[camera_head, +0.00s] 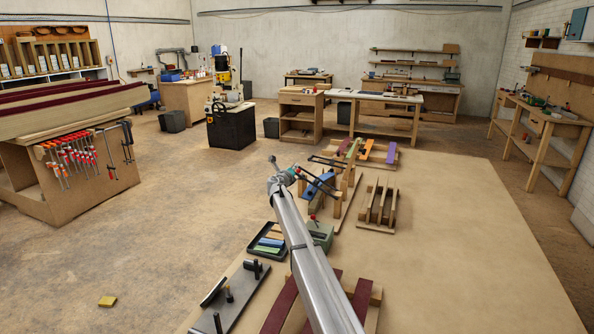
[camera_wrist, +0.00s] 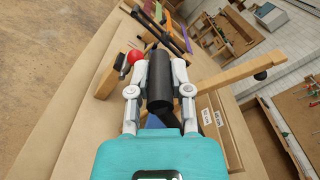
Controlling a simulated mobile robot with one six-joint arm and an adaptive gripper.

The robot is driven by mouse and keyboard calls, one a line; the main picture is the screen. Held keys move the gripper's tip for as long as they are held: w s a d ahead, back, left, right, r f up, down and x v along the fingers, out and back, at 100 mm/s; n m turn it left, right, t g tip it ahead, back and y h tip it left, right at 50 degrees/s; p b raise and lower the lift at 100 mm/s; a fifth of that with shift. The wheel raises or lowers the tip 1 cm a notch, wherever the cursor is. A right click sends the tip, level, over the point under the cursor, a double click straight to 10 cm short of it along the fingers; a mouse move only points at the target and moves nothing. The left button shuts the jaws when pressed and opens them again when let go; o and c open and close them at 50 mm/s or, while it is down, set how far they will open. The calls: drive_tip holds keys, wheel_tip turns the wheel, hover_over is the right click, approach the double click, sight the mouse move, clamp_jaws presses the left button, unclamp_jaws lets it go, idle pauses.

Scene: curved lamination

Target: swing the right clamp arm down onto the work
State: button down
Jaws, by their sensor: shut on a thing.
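In the wrist view my gripper (camera_wrist: 164,74) is shut on a thick black cylindrical handle (camera_wrist: 161,88), with one pale finger on each side. The handle looks like part of a clamp arm, but its joint is hidden. A red ball knob (camera_wrist: 135,57) shows just left of the fingers. In the head view my gripper (camera_head: 294,172) is at the end of my arm, at the left side of a wooden fixture (camera_head: 346,192). Dark clamp bars (camera_head: 330,162) cross above it. A blue piece (camera_head: 319,186) lies tilted in the fixture; whether a clamp touches it is unclear.
A black tray (camera_head: 255,252) of coloured strips and a green box (camera_head: 321,234) stand nearer on the bench. A slotted wooden rack (camera_head: 377,206) is right of the fixture. The bench top (camera_head: 460,240) is clear on the right. Two white labels (camera_wrist: 210,125) show beside the fixture.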

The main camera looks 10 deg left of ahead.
wheel_tip(320, 180, down, 8)
drive_tip(key=a+n+b, duration=0.1)
drive_tip(key=a+b, duration=0.1)
drive_tip(key=b, duration=0.4)
drive_tip(key=shift+w+a+r+n, duration=0.2)
drive_tip(key=shift+w+r+n, duration=0.05)
drive_tip(key=shift+n, duration=0.05)
drive_tip(key=c, duration=0.5)
unclamp_jaws()
drive_tip(key=shift+c, duration=0.2)
drive_tip(key=v, duration=1.2)
